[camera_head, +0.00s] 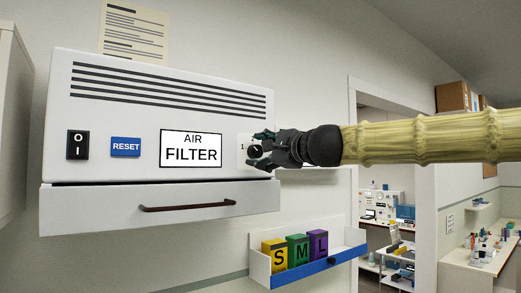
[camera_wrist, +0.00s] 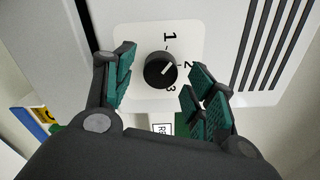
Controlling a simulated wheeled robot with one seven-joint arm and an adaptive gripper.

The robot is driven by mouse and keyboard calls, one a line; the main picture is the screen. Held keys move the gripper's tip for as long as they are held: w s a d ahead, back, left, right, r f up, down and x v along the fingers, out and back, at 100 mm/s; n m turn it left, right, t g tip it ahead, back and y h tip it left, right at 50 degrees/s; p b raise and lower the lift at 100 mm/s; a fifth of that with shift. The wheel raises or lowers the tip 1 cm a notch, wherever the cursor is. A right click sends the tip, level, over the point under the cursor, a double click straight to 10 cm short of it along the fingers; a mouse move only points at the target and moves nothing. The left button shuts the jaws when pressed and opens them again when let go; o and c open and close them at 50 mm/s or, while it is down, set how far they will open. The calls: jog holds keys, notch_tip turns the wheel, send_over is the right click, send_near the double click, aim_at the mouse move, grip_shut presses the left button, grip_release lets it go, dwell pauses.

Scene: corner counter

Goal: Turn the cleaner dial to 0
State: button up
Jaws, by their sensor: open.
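The cleaner dial (camera_head: 255,152) is a small black round knob with a white pointer line, on a white plate at the right end of the air filter unit (camera_head: 85,163). In the wrist view the dial (camera_wrist: 159,70) shows between my fingers, with the numbers 1, 2 and 3 around it. Its pointer line lies on the side towards the 2. I cannot see a 0. My gripper (camera_head: 264,150) is open, its green-padded fingers on either side of the dial, with gaps visible in the wrist view.
The unit also has a black rocker switch (camera_head: 78,145), a blue RESET button (camera_head: 126,147) and an AIR FILTER label (camera_head: 191,149). A drawer with a brown handle (camera_head: 188,206) is below. A wall tray (camera_head: 344,255) holds S, M and L boxes. A doorway opens at right.

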jog(key=shift+w+a, duration=0.1)
jog(key=shift+w, duration=0.05)
jog(key=shift+c, duration=0.2)
jog(key=c, duration=1)
jog(key=shift+n+b, duration=0.7)
jog(key=shift+n, duration=1.4)
jog(key=o, duration=1)
jog(key=shift+o, duration=0.2)
